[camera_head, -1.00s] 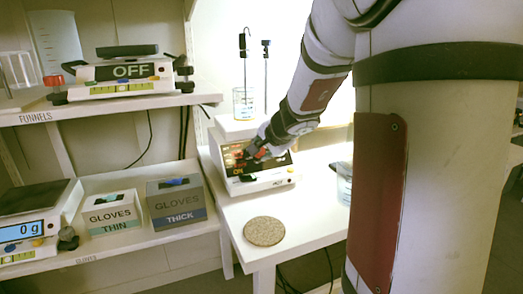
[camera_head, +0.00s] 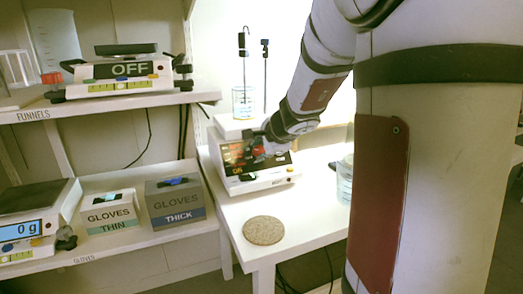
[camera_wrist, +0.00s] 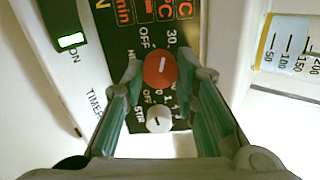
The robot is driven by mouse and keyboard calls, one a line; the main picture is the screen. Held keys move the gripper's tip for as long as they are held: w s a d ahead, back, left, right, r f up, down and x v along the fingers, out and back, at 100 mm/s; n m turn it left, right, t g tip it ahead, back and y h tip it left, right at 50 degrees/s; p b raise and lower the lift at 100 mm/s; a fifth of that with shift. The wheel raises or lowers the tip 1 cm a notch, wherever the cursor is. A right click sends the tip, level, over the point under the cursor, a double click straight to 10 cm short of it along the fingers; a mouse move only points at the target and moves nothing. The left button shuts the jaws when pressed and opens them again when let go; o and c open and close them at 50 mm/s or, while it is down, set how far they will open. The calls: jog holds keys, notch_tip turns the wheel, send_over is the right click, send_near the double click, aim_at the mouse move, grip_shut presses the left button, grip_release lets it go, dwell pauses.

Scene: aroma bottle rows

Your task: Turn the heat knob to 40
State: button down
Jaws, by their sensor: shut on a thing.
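The white heater with a dark control panel (camera_head: 238,160) stands on the white table. In the wrist view, the red knob (camera_wrist: 160,68) sits between the fingers of my gripper (camera_wrist: 164,74), which is shut on it from both sides. The knob's white mark points up and slightly right, towards the part of the dial between "OFF" and "30". Other dial numbers are covered by the fingers or too small to read. The white stir knob (camera_wrist: 159,119) lies just below, between the fingers and apart from them. In the head view, my gripper (camera_head: 262,149) largely hides the knobs.
A glass beaker (camera_head: 243,103) stands on the heater's top, with two thin rods behind. A round cork mat (camera_head: 264,231) lies on the table in front. Another glass vessel (camera_head: 345,182) is at right. Shelves with glove boxes (camera_head: 176,204) and scales are at left.

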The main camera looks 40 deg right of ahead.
jog(key=m, duration=0.5)
jog(key=shift+m, duration=0.3)
jog(key=shift+a+f+m, duration=0.1)
jog(key=shift+m, duration=2.2)
jog(key=shift+s, duration=0.1)
jog(key=c, duration=1.3)
grip_release()
jog(key=shift+v, duration=6)
jog(key=shift+f, duration=0.1)
